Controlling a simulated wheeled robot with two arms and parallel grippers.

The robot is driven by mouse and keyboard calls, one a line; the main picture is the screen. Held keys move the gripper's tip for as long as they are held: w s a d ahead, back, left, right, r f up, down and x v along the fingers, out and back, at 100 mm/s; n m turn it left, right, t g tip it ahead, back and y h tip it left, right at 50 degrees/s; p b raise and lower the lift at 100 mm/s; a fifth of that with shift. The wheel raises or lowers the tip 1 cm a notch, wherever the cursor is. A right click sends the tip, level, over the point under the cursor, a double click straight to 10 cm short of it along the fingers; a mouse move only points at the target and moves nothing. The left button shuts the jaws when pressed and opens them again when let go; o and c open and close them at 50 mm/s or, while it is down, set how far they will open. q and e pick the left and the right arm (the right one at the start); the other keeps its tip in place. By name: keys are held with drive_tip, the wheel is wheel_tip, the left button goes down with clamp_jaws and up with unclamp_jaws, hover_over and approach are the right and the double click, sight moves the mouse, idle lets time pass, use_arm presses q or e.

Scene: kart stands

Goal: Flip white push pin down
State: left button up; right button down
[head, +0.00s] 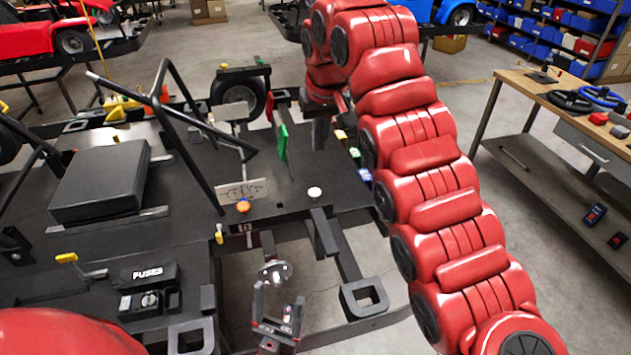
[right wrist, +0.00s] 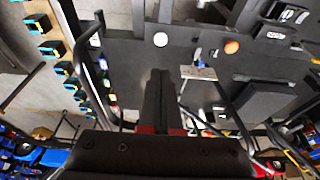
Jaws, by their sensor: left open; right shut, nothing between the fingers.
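The white push pin (head: 314,193) has a round white head and stands on the dark kart panel. It also shows in the right wrist view (right wrist: 160,39), just above my fingertips in the picture. My right gripper (head: 319,146) points down beyond the pin in the head view, apart from it. In the right wrist view the same gripper (right wrist: 159,73) is shut and empty. My left gripper (head: 278,303) is low in the head view, open and empty, in front of the panel's near edge. How far the white pin is raised is too small to tell.
An orange push pin (head: 243,207) sits left of the white one, by a small patterned plate (head: 241,190). A green upright plate (head: 283,141) and black bars (head: 185,125) rise behind. A fuse box (head: 149,287) lies at left. A workbench (head: 540,150) stands right.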

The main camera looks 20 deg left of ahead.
drive_tip(key=shift+w+f, duration=0.1)
drive_tip(key=b, duration=0.2)
approach(314, 189)
drive_tip(key=p+x, duration=0.3)
drive_tip(key=x, duration=0.2)
drive_tip(key=shift+a+p, duration=0.1)
drive_tip(key=shift+p, duration=0.25)
drive_tip(key=shift+f, duration=0.7)
drive_tip(key=shift+p, duration=0.3)
